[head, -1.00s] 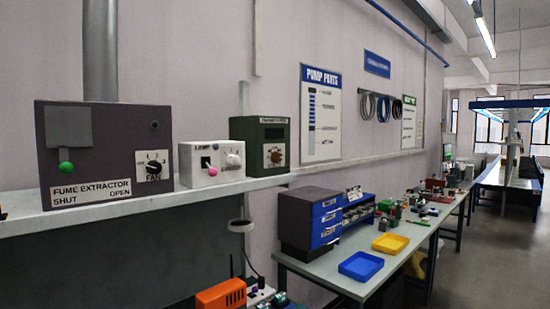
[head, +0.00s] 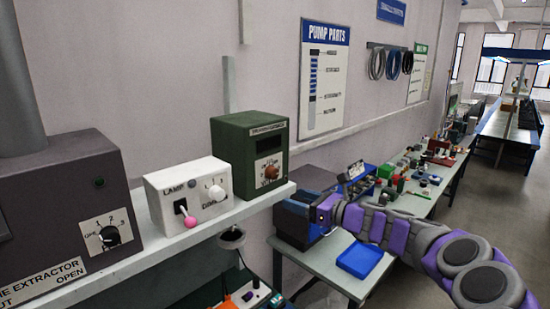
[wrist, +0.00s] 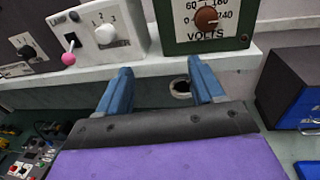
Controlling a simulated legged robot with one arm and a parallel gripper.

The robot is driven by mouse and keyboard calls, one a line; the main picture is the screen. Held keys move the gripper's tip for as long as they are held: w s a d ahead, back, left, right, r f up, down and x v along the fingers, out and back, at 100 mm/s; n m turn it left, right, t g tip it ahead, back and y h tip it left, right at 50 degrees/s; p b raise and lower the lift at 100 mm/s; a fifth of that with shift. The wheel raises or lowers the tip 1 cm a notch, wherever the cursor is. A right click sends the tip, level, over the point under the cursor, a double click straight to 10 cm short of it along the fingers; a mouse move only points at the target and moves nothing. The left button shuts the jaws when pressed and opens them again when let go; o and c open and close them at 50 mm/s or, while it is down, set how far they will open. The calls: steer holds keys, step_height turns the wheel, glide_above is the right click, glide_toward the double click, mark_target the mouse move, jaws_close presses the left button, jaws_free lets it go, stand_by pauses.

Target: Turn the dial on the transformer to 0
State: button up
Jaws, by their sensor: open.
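The transformer is a green box (head: 248,155) at the right end of the wall shelf in the head view. Its brown round dial (head: 271,172) is on the front face. In the wrist view the dial (wrist: 207,18) is at the top, on a white plate marked 0, 60, 180, 240 and VOLTS. I cannot tell where the dial points. My gripper (wrist: 160,76) has two blue fingers spread apart with nothing between them. It is below and in front of the shelf edge, apart from the dial. In the head view my arm reaches in from the lower right.
A white lamp box (head: 188,196) with a pink-tipped switch and a dimmer knob stands left of the transformer. The grey fume extractor (head: 65,200) is further left. The shelf edge (head: 160,240) runs below them. Blue drawers and a blue tray (head: 360,260) are on the bench below.

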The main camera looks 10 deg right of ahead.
steer(key=w+d+m+t+h+p, duration=0.1)
steer(key=w+d+m+t+h, duration=0.2)
steer(key=d, duration=0.4)
steer(key=g+y+p, duration=0.1)
glide_toward(276, 174)
steer(key=x, duration=0.2)
steer(key=shift+m, duration=0.4)
steer(key=x, duration=0.3)
steer(key=p+x, duration=0.1)
steer(key=x, duration=0.2)
steer(key=shift+w+d+f, duration=0.15)
steer(key=shift+w+d, duration=0.05)
steer(key=shift+w, duration=0.05)
steer(key=shift+w+a+p, duration=0.3)
steer(key=shift+w+a, duration=0.1)
steer(key=shift+a, duration=0.45)
steer(key=shift+d, duration=0.3)
steer(key=c, duration=0.5)
steer(key=shift+a, duration=0.1)
steer(key=c, duration=0.6)
steer(key=shift+o, duration=0.2)
